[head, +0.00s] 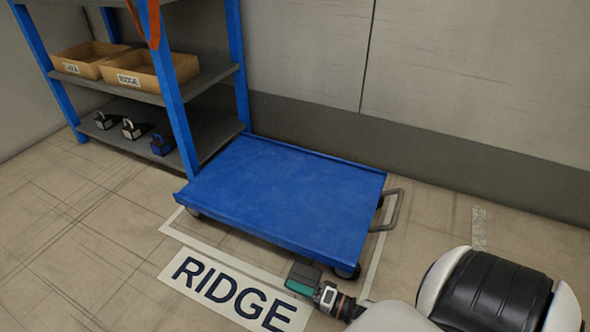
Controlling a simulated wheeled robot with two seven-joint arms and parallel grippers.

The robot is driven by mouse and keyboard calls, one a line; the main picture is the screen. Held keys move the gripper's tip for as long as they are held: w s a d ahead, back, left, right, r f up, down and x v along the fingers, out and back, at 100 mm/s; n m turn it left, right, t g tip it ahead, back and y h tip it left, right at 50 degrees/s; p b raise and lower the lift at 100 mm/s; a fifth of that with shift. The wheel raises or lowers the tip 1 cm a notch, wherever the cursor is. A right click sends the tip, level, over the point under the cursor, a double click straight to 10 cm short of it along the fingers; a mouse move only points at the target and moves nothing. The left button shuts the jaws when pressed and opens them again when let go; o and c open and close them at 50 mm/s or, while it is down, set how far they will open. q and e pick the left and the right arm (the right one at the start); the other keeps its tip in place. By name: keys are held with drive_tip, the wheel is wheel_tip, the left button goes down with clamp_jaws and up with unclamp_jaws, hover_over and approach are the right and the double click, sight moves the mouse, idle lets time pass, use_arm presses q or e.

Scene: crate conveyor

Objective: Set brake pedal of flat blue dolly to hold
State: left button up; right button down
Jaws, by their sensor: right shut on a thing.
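The flat blue dolly (280,190) stands on the floor inside a white-outlined area, with a grey handle (392,210) at its right end. I cannot make out a brake pedal on it. A dark caster (347,271) shows under its near right corner. My right gripper (318,289) is low in front of the dolly's near edge, left of that caster. It is shut on a small dark block with a teal face (300,278); I cannot tell what this block is. My left gripper is out of view.
A floor label reading RIDGE (234,290) lies in front of the dolly. A blue-framed shelf (175,95) stands at the left with cardboard bins (140,72) and several small devices (133,128). A wall (450,85) closes the back. Floor at the left is clear.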

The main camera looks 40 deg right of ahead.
drive_tip(key=shift+s+d+f, duration=0.15)
drive_tip(key=shift+s+f, duration=0.05)
idle(0.3)
drive_tip(key=c, duration=1.5)
unclamp_jaws()
drive_tip(key=shift+r, duration=0.1)
drive_tip(key=shift+s+d+p, duration=0.15)
drive_tip(key=shift+s+p, duration=0.15)
drive_tip(key=shift+s, duration=0.05)
drive_tip(key=p+v, duration=0.3)
drive_tip(key=v, duration=0.7)
drive_tip(key=shift+s+d, duration=0.1)
drive_tip(key=shift+s, duration=0.1)
drive_tip(key=shift+s+d, duration=0.15)
drive_tip(key=shift+s, duration=0.25)
